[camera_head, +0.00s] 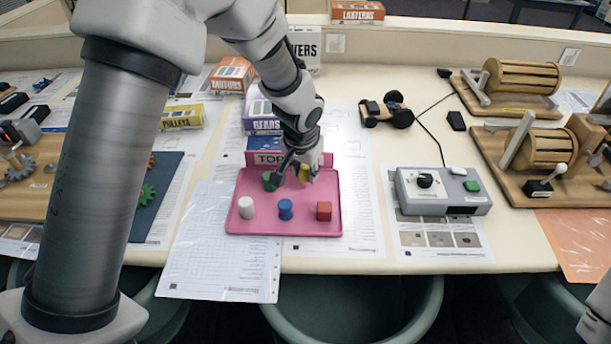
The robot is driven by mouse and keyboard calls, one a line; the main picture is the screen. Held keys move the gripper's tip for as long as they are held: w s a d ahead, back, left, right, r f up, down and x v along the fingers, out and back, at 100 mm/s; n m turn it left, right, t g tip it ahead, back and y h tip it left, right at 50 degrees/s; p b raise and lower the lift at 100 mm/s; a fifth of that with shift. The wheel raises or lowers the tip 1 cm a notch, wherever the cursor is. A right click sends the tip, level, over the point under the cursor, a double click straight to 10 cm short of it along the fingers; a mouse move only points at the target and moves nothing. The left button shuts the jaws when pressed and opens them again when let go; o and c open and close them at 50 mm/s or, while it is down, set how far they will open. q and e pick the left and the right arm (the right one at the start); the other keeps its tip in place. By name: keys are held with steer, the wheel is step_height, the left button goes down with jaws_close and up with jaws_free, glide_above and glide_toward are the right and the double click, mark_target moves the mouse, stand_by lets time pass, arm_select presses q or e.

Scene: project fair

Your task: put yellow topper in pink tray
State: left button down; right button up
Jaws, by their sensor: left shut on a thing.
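The pink tray (257,221) lies on the table at the middle. A white topper (246,207), a blue topper (285,209) and a red topper (323,210) stand along its front. A green topper (269,181) is at its back left, partly beside my gripper. My left gripper (292,177) reaches down over the back of the tray and is shut on the yellow topper (304,172). The yellow topper shows only in part between the fingers. I cannot tell whether it touches the tray floor. My right gripper is not in view; only a bit of the arm shows at the lower right.
Boxes stand behind the tray, with a purple gears box (260,117) and a yellow pulley box (182,117). A grey device (441,190) is to the right, and a small wheeled cart (386,110) behind it. Wooden drum machines (526,146) fill the far right.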

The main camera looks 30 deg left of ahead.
mark_target(305, 178)
arm_select(q)
steer(key=shift+w+a+f, duration=0.1)
steer(key=shift+w+f, duration=0.15)
steer(key=shift+f+b, duration=0.3)
steer(key=shift+f, duration=1.35)
steer(key=c, duration=0.8)
jaws_free()
steer(key=shift+r, duration=0.1)
steer(key=shift+r+p, duration=0.3)
steer(key=v, duration=1.1)
steer(key=shift+s+r, duration=0.2)
steer(key=shift+r, duration=0.1)
steer(key=shift+f, duration=0.15)
